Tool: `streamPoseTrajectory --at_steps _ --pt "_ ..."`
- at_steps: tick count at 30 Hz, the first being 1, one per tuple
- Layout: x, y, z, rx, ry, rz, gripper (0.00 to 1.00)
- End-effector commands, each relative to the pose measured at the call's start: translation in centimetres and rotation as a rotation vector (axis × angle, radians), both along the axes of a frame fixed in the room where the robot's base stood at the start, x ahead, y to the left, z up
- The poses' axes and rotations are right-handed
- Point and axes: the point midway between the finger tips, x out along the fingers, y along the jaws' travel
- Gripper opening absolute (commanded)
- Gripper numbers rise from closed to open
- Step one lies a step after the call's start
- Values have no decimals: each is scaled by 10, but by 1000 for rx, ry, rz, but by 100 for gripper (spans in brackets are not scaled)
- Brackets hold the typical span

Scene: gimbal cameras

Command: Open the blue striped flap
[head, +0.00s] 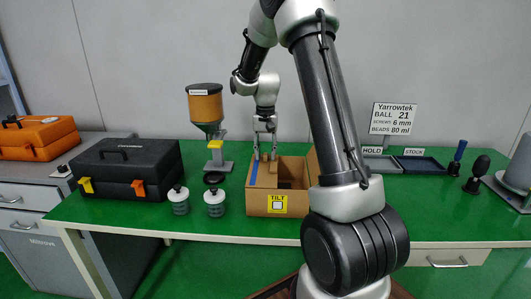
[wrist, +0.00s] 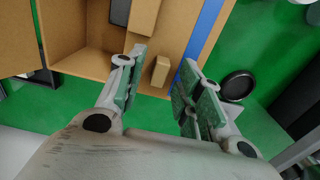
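An open-topped cardboard box (head: 266,203) stands on the green table, with a yellow TILT label on its front. A blue stripe (head: 253,174) runs along its left side; in the wrist view the stripe (wrist: 207,32) lies on a brown panel at the right. I cannot tell clearly how far that flap is folded. My gripper (head: 265,154) points down over the box's left part. In the wrist view my gripper (wrist: 162,78) is open, its fingers on either side of a small brown block (wrist: 161,71), with visible gaps. The right finger overlaps the stripe's end in the picture.
Two small jars (head: 214,203) and a dispenser (head: 207,113) stand left of the box. A dark round lid (wrist: 238,85) lies beside it. A black toolbox (head: 126,169) is farther left. Trays (head: 421,166) lie at the right. Another cardboard flap (wrist: 18,38) stands out on the box's opposite side.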

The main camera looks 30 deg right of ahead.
Motion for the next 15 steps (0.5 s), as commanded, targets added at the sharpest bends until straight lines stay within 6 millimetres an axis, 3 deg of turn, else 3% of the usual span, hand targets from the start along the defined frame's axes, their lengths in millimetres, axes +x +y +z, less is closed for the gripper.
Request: streamPoseTrajectory --at_steps 10,15 --pt "0 0 -5 -1 -1 1 34" --pt "0 0 -5 -1 -1 1 3"
